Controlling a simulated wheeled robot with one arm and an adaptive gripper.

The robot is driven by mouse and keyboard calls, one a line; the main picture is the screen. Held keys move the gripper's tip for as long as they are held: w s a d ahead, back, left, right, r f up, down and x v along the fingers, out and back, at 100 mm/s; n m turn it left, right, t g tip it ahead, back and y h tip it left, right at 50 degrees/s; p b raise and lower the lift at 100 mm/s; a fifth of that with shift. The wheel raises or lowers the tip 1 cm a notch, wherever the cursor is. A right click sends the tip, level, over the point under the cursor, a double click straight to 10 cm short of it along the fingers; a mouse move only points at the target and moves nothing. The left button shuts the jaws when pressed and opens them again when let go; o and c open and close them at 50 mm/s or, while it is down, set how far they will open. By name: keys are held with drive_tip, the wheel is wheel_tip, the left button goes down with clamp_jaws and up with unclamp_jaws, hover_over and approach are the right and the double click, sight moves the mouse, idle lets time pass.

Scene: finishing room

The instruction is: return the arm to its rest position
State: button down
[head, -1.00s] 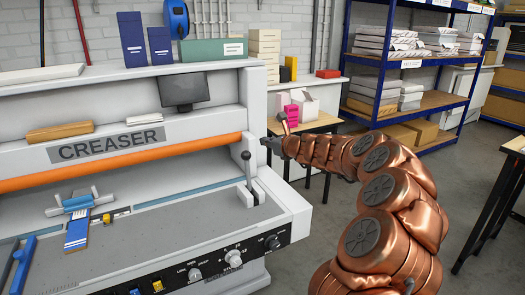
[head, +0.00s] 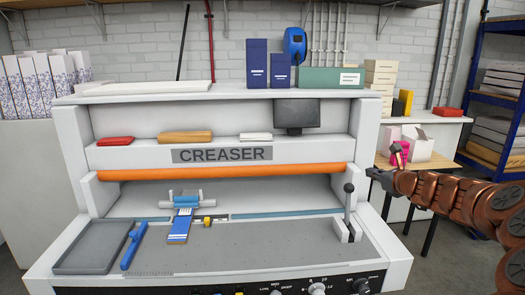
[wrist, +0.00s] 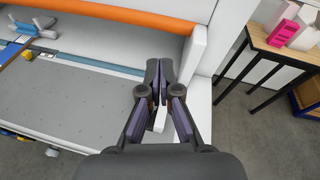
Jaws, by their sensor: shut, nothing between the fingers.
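My copper-coloured arm comes in from the right edge of the head view. My gripper (head: 376,174) is at its left end, in front of the right end of the creaser (head: 374,140). In the wrist view my gripper (wrist: 160,70) is shut and empty, its fingertips together. It is above the right part of the creaser's grey bed (wrist: 95,115). The creaser's lever (head: 348,200) stands upright just left of my gripper in the head view. A white piece, perhaps part of the lever, shows between the finger links in the wrist view.
A small wooden table (head: 448,164) with white boxes and pink items stands to the right, behind my arm. A blue shelf rack (head: 477,55) is at the far right. A blue tool (head: 182,222) and a grey tray (head: 92,250) lie on the creaser bed. Floor shows right of the creaser.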

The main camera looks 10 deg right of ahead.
drive_tip(key=s+a+r+n+g+y, duration=0.1)
drive_tip(key=s+a+n+g+y, duration=0.15)
drive_tip(key=a+n, duration=0.45)
drive_tip(key=s+a+r+n+g+y, duration=0.1)
drive_tip(key=s+a+n+y, duration=0.15)
drive_tip(key=a, duration=0.95)
drive_tip(key=s+a+f+n+g, duration=0.2)
drive_tip(key=s+a+n+g, duration=0.1)
drive_tip(key=s+a+n, duration=0.3)
drive_tip(key=s+a+f+n+g, duration=0.2)
drive_tip(key=s+a+n, duration=0.2)
drive_tip(key=s+a, duration=0.4)
drive_tip(key=s+f+n+g+h, duration=0.1)
drive_tip(key=s+f+n+g, duration=0.25)
drive_tip(key=s, duration=0.55)
drive_tip(key=s+f+n+g+h, duration=0.2)
drive_tip(key=s+f+n, duration=0.2)
drive_tip(key=s, duration=0.5)
drive_tip(key=s+d+f+n+g+h, duration=0.1)
drive_tip(key=s+d, duration=0.3)
drive_tip(key=s, duration=0.4)
drive_tip(key=s+d+f+n+g+h, duration=0.1)
drive_tip(key=s+d+f+n+h, duration=0.2)
drive_tip(key=s, duration=0.4)
drive_tip(key=shift+s+d+f+n+g+h, duration=0.3)
drive_tip(key=shift+s+d+f+n+g, duration=0.1)
drive_tip(key=shift+d+n, duration=0.4)
